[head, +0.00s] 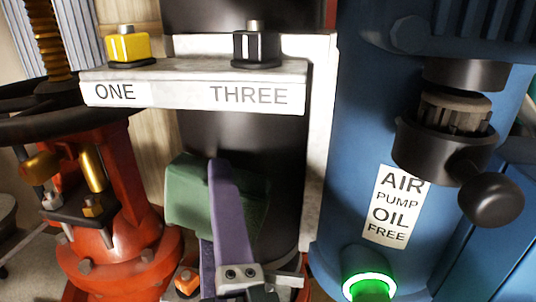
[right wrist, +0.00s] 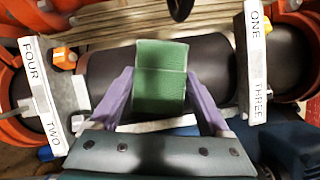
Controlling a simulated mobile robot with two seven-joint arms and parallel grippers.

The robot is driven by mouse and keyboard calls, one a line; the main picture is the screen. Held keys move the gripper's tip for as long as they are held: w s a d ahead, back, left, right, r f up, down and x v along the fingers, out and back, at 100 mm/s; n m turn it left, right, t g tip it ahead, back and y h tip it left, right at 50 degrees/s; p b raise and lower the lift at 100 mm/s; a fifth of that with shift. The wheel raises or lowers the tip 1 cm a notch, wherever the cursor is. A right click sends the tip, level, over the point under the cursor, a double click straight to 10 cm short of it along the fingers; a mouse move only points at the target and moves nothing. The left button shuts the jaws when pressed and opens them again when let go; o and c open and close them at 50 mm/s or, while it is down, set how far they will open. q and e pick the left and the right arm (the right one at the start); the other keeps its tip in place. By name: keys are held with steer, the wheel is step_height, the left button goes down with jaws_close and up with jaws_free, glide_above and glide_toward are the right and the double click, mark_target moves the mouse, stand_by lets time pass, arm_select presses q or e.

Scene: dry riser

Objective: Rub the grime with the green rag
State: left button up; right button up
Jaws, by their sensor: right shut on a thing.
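The green rag (head: 190,194) is a folded block against the dark pipe (head: 287,150) below the shelf in the head view. My right gripper (head: 220,175) has purple fingers and is shut on the rag. In the right wrist view the green rag (right wrist: 161,75) sits between the two purple fingertips (right wrist: 160,92), in front of the dark pipe (right wrist: 110,72). I cannot tell whether it touches the pipe. No grime is clearly visible; the pipe behind the rag is hidden. My left gripper is not in view.
A white shelf (head: 190,94) labelled ONE and THREE carries a yellow block (head: 127,46) and a black block (head: 256,46) above the rag. A red valve (head: 120,215) stands left. A blue tank (head: 350,130) with a lit green button (head: 369,285) stands right.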

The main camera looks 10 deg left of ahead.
steer(key=shift+d+p, duration=0.3)
steer(key=shift+d, duration=1.15)
steer(key=shift+a+b, duration=0.5)
steer(key=shift+a, duration=1.55)
steer(key=shift+s, duration=0.15)
steer(key=shift+s+a, duration=0.1)
steer(key=shift+s, duration=2.8)
steer(key=shift+s, duration=0.1)
